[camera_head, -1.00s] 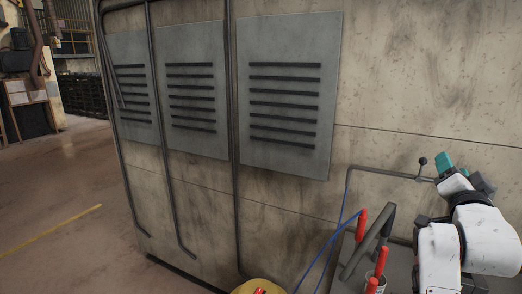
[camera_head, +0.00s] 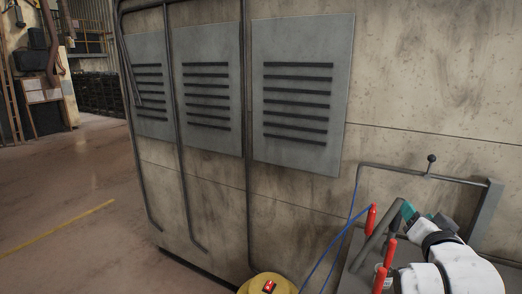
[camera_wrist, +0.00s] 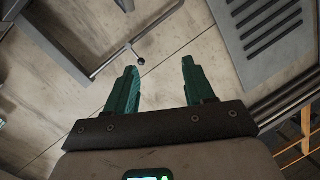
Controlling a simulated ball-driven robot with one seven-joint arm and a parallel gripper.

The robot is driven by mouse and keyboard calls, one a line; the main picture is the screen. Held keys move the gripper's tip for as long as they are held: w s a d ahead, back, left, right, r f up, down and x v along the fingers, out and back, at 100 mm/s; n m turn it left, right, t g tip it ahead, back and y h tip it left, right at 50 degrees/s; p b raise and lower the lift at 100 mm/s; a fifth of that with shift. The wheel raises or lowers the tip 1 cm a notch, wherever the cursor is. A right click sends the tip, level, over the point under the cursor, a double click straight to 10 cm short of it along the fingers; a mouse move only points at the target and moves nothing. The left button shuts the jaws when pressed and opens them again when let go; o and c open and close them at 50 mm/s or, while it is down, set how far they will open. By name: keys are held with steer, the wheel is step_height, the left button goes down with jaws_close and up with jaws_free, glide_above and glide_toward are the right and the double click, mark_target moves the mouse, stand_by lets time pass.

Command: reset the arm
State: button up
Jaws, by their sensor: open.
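My gripper (camera_wrist: 161,88) shows in the wrist view with its two teal fingers spread apart and nothing between them. In the head view my gripper (camera_head: 418,213) is at the lower right, above the grey workbench (camera_head: 352,272) and close to a dark grey bent tube. My white arm reaches in from the lower right corner.
Red-handled tools (camera_head: 370,219) stand on the bench beside my arm. A grey rail with a black ball-topped lever (camera_head: 431,164) runs behind. A yellow round unit with a red switch (camera_head: 267,284) is at the bottom. A large vented wall (camera_head: 215,150) stands close behind; open floor (camera_head: 65,190) lies left.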

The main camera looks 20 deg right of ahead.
steer(key=s+a+f+n+g+y, duration=0.25)
steer(key=a+f+n+y, duration=0.35)
steer(key=a+f, duration=0.85)
steer(key=s+a+f+n+g+y, duration=0.4)
steer(key=s+a+f+n+g, duration=0.15)
steer(key=s+a+f, duration=0.55)
steer(key=s+f+g+b, duration=0.2)
steer(key=s+f+b, duration=0.3)
steer(key=f, duration=0.3)
steer(key=s+f+g+b, duration=0.2)
steer(key=s+f+b, duration=0.2)
steer(key=f, duration=0.5)
steer(key=shift+s+a+f+n+b, duration=0.2)
steer(key=shift+s+n+b, duration=0.25)
steer(key=shift+s, duration=0.15)
